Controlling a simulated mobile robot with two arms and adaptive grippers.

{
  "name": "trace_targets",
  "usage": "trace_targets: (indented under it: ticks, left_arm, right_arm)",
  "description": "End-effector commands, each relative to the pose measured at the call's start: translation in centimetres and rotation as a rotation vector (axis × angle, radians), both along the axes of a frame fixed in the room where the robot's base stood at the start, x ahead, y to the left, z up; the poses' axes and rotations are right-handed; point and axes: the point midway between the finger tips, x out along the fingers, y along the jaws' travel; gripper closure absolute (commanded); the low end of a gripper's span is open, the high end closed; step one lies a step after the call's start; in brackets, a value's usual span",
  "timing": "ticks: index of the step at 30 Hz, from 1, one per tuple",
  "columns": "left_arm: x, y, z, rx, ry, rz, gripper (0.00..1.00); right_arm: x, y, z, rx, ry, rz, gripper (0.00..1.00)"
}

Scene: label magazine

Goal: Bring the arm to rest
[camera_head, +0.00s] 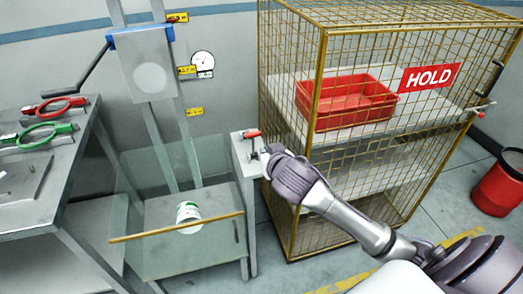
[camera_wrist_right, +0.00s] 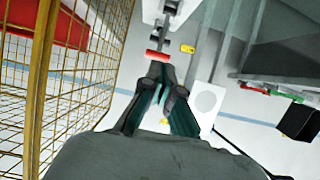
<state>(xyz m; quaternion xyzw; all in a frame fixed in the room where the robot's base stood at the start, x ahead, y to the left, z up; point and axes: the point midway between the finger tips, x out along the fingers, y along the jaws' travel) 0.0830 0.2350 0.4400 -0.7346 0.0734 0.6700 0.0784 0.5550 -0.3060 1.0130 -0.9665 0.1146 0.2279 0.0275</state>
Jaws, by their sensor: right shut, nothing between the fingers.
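My right arm (camera_head: 345,215) reaches in from the lower right. Its gripper (camera_head: 267,156) is beside the top of a narrow grey post, with its fingers mostly hidden behind the wrist. In the right wrist view the fingertips (camera_wrist_right: 160,78) meet, shut and empty. A red-handled clamp or lever (camera_head: 252,134) sits on the post top. Its red part also shows in the right wrist view (camera_wrist_right: 157,55), just beyond the fingertips; I cannot tell whether they touch. My left gripper is not in view.
A yellow mesh cage (camera_head: 318,100) with a HOLD sign (camera_head: 430,77) and a red bin (camera_head: 345,115) stands close to the right arm. A clear guard with a yellow bar (camera_head: 180,228) fronts a white-green roll (camera_head: 188,212). A bench (camera_head: 75,150) is left, a red bucket (camera_head: 498,187) right.

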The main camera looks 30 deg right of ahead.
Motion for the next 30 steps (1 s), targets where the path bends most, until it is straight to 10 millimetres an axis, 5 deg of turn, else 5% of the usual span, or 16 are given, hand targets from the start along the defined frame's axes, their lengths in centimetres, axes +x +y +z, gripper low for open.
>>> trace_targets:
  ticks: [23,26,30]
  left_arm:
    - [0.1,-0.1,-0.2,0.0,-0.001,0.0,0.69]
    - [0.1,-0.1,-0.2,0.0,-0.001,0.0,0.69]
    - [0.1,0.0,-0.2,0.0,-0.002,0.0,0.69]
  right_arm:
    - [-1.1,0.2,0.1,-0.001,0.006,0.0,1.0]
    - [-0.8,-0.2,-2.7,-0.009,0.052,0.004,1.0]
    - [-0.8,-1.2,-11.3,-0.03,0.186,0.024,1.0]
